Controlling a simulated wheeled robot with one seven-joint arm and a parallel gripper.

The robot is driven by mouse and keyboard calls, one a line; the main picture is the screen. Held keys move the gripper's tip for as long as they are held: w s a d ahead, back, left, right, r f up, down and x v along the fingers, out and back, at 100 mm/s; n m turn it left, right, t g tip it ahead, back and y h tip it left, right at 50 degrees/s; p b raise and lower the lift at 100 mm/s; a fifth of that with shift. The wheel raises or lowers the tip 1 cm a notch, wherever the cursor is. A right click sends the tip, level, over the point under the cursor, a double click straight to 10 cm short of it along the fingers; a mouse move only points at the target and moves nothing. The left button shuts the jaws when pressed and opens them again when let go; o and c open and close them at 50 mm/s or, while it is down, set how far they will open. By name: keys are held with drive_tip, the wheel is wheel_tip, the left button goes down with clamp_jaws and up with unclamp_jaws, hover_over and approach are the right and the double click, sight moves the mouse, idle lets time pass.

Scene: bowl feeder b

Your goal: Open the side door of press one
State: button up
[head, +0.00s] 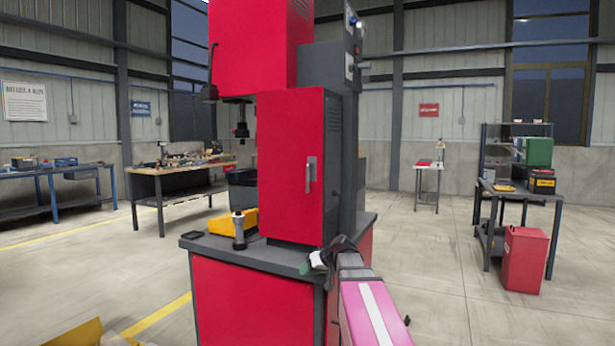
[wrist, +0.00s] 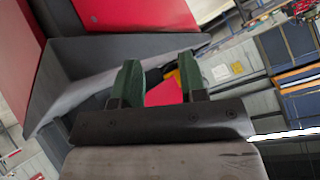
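The red press (head: 258,40) stands in the middle of the head view on a red cabinet base with a grey top. Its side door (head: 290,165) is a red panel facing me. It looks shut, with a grey vertical handle (head: 310,174) near its right side. My gripper (head: 316,264) is low and right of the door, near the front edge of the grey top, below the handle and apart from it. In the wrist view my gripper (wrist: 160,82) shows two green fingers spread apart with nothing between them. The handle is not clear in the wrist view.
A yellow bin (head: 232,221) and a dark-and-silver tool (head: 238,231) stand on the grey top (head: 265,256) left of the door. A red bin (head: 524,260) and a shelf table are at right.

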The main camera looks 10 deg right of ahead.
drive_tip(key=w+d+r+n+t+y, duration=0.1)
drive_tip(key=w+d+r+t, duration=0.15)
drive_tip(key=r, duration=0.75)
drive_tip(key=w+d+r+n+t+y, duration=0.1)
drive_tip(key=w+d+r+t+y, duration=0.15)
drive_tip(key=r, duration=0.65)
drive_tip(key=n+t+y, duration=0.1)
drive_tip(key=n, duration=0.2)
approach(308, 175)
drive_tip(key=shift+m+t, duration=0.3)
drive_tip(key=x, duration=1)
drive_tip(key=shift+w+a+f, duration=0.1)
drive_tip(key=shift+w+f, duration=0.05)
drive_tip(key=shift+w, duration=0.1)
clamp_jaws()
